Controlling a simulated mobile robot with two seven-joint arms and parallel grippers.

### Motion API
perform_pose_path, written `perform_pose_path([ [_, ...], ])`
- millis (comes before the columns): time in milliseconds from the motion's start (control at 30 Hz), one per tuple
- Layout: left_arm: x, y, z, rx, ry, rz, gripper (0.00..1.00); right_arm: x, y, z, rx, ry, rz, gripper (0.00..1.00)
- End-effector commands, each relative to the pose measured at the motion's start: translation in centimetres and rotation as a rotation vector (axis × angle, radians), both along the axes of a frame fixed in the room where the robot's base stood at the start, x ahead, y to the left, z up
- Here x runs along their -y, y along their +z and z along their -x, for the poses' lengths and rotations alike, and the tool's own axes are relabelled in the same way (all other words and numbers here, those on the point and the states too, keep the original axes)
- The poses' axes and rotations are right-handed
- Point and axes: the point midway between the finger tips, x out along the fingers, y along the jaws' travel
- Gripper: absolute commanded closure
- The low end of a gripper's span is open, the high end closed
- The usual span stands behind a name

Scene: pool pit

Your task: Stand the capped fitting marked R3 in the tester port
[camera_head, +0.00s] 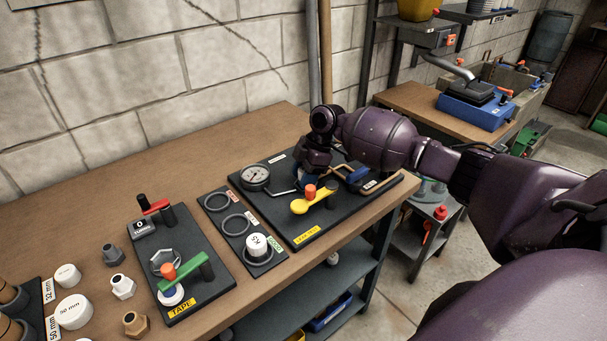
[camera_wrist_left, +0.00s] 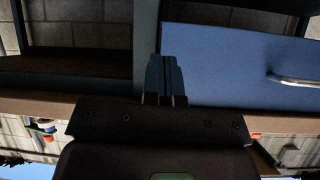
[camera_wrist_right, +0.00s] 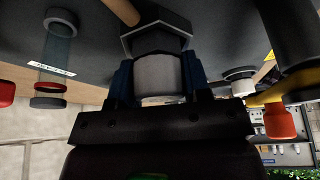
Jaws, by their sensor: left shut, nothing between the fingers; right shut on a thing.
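My right gripper (camera_head: 306,181) is over the dark tester board (camera_head: 282,222), between the pressure gauge (camera_head: 255,177) and the copper pipe. It is shut on a fitting (camera_wrist_right: 160,76), seen in the right wrist view as a pale grey cylinder between blue fingers, with a dark hexagonal part (camera_wrist_right: 157,36) beyond it. No R3 mark shows on it. The gripper hides the port, so I cannot tell whether the fitting is seated. My left gripper (camera_wrist_left: 165,78) is shut and empty in the left wrist view, by a shelf and a blue drawer; the head view does not show it.
A yellow lever (camera_head: 303,207) with a red knob stands close in front of my right gripper. A rack (camera_head: 214,202) with rings holds a white-capped piece (camera_head: 258,243). A tape board (camera_head: 203,298) and loose fittings lie left. The wall is behind.

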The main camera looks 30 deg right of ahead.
Motion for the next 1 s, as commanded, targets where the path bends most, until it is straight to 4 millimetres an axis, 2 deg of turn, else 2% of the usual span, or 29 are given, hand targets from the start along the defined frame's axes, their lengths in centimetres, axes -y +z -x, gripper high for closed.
perform_pose_path([
  [867,0.00,0.48,-0.14,0.005,0.000,0.000,1.00,0.01,0.18,-0.01,0.000,0.000,0.000,0.84],
  [900,0.00,0.48,-0.14,0.005,0.000,0.000,1.00,0.01,0.18,-0.01,0.000,0.000,0.000,0.55],
  [1000,-0.01,0.49,-0.13,0.005,0.000,0.000,1.00,0.01,0.18,-0.01,0.000,0.000,0.000,0.39],
])
